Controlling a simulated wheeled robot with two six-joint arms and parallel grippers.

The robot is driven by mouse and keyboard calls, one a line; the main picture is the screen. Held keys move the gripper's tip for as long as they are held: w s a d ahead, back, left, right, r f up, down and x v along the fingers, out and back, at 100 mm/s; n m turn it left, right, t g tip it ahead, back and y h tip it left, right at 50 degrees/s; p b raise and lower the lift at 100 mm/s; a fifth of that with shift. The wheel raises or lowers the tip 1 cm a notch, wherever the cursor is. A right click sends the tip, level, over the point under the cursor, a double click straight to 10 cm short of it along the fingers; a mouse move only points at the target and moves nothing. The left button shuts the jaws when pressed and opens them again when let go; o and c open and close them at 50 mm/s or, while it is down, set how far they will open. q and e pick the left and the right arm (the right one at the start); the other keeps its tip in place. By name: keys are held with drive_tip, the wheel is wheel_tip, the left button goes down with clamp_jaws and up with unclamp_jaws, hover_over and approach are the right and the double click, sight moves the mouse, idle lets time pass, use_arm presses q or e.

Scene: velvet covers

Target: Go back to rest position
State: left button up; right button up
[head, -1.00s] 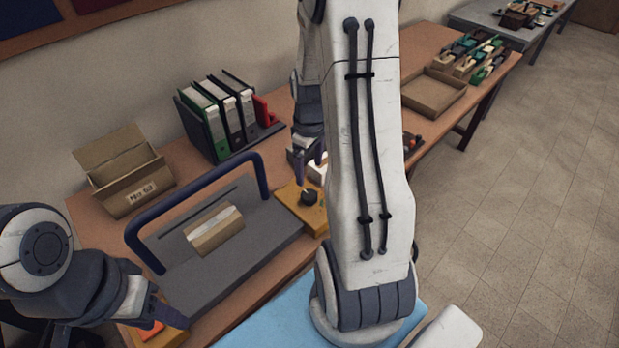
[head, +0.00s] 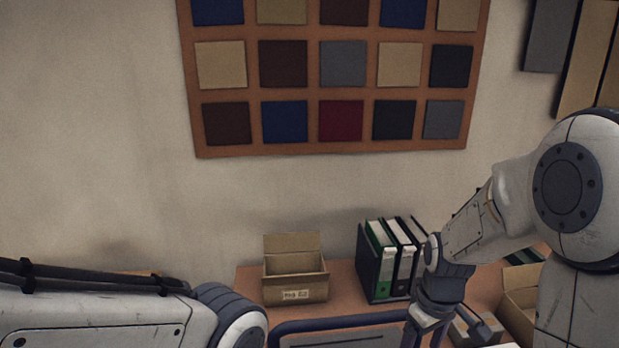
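My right arm comes in from the right edge, and its gripper (head: 428,328) points down over the table, in front of the binders. Its fingertips are at the bottom edge and too small and dark to judge open or shut. I see nothing clearly held in it. My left arm lies across the bottom left corner, and its gripper is out of view.
The table (head: 345,275) shows only at the bottom. A swatch board (head: 330,144) hangs on the wall.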

drive_tip(key=s+a+r+n, duration=0.1)
drive_tip(key=s+a+r, duration=0.2)
drive_tip(key=s+a, duration=0.5)
drive_tip(key=s+a+r+n, duration=0.1)
drive_tip(key=s+a+r, duration=0.2)
drive_tip(key=s+a, duration=0.6)
drive_tip(key=shift+a+n+y, duration=0.4)
